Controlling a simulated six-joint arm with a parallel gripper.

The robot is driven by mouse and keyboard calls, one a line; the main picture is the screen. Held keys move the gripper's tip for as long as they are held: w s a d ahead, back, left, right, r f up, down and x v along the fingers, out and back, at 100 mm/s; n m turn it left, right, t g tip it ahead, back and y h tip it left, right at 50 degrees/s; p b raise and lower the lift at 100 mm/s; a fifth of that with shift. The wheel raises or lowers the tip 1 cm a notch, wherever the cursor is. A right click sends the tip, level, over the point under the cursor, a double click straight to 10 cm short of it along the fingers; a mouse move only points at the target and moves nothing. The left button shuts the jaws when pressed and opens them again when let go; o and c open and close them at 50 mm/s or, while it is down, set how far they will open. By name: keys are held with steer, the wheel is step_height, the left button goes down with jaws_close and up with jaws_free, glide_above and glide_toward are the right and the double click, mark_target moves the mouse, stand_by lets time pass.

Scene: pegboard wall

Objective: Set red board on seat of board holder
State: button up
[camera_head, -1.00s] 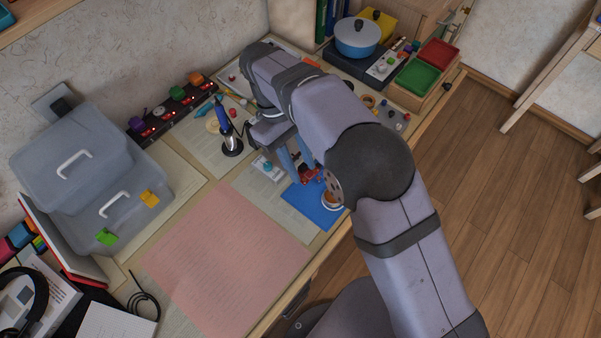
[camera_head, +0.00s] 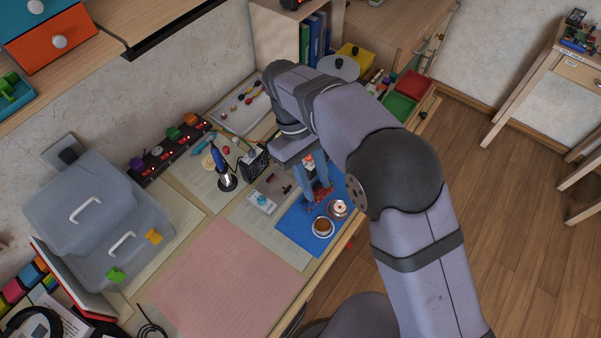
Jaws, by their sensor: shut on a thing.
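My gripper (camera_head: 318,200) points down over the blue mat (camera_head: 289,232), with its blue fingers shut on the red board (camera_head: 317,203). Only small red parts of the board show at the fingertips. It appears low over the mat's far part; I cannot tell whether it touches anything below. I cannot clearly pick out the board holder or its seat; my fingers and arm may hide it.
Two small round containers (camera_head: 323,227) stand on the mat, close in front of my gripper. A soldering iron in its stand (camera_head: 226,178) is to the left. The pink sheet (camera_head: 222,280) is bare. A grey case (camera_head: 95,215) stands at far left.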

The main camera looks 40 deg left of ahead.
steer(key=shift+s+d+r+m+p, duration=0.2)
steer(key=shift+s+d+p, duration=0.2)
steer(key=shift+p, duration=0.25)
steer(key=shift+s+d+r+m+p, duration=0.2)
steer(key=shift+s+d+p, duration=0.2)
steer(key=shift+p, duration=0.2)
steer(key=s+a+f+m+g+y+p, duration=0.1)
steer(key=a+f+m+g+y, duration=0.2)
steer(key=m, duration=1.6)
steer(key=a+f+y, duration=0.3)
steer(key=a+f, duration=0.3)
steer(key=shift+f+m, duration=0.2)
steer(key=shift+m, duration=0.2)
steer(key=w+a+m+t+y, duration=0.1)
steer(key=m, duration=0.2)
steer(key=w+a+m, duration=0.2)
steer(key=m, duration=0.1)
steer(key=w+a+m+t+y, duration=0.1)
steer(key=m, duration=0.3)
steer(key=shift+w+a+r+t+y, duration=0.15)
steer(key=shift+w+a+t+y, duration=0.15)
steer(key=shift+w, duration=0.1)
jaws_close()
steer(key=shift+w+a+r+m+t, duration=0.1)
steer(key=shift+w+m+t, duration=0.2)
steer(key=shift+m, duration=0.55)
steer(key=shift+w+a+m+t, duration=0.15)
steer(key=shift+m+t, duration=0.15)
steer(key=shift+m, duration=0.55)
